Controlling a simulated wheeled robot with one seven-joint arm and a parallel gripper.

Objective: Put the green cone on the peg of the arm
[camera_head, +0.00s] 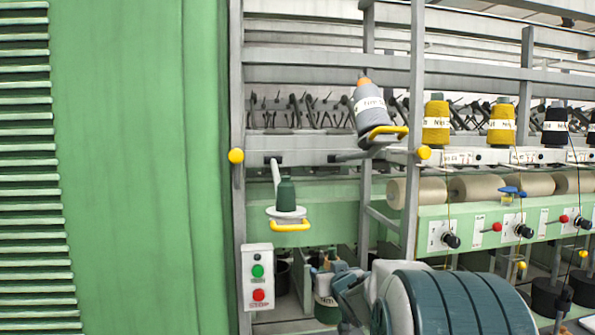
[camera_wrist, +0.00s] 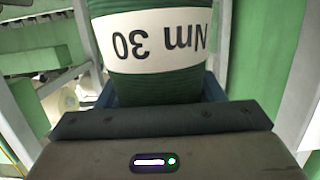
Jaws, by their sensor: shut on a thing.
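The green cone (camera_wrist: 150,82), with a white "Nm 30" band that reads upside down, fills the upper middle of the wrist view. My gripper (camera_wrist: 160,94) is shut on it, with blue finger parts showing at both sides. In the head view the held cone (camera_head: 326,309) is low in the middle, partly hidden by my gripper. The arm (camera_head: 276,173) reaches out above and left of it. Its white plate (camera_head: 288,213) carries a dark green tapered peg (camera_head: 286,195) pointing up, with a yellow handle (camera_head: 290,226) in front. The held cone is apart from the peg and lower.
A second arm carries a tilted grey cone (camera_head: 369,108) above right. A grey post (camera_head: 412,130) stands right of the arms. A button box (camera_head: 258,277) is left of the held cone, and a green wall (camera_head: 130,160) fills the left. Yellow cones (camera_head: 436,122) stand at right.

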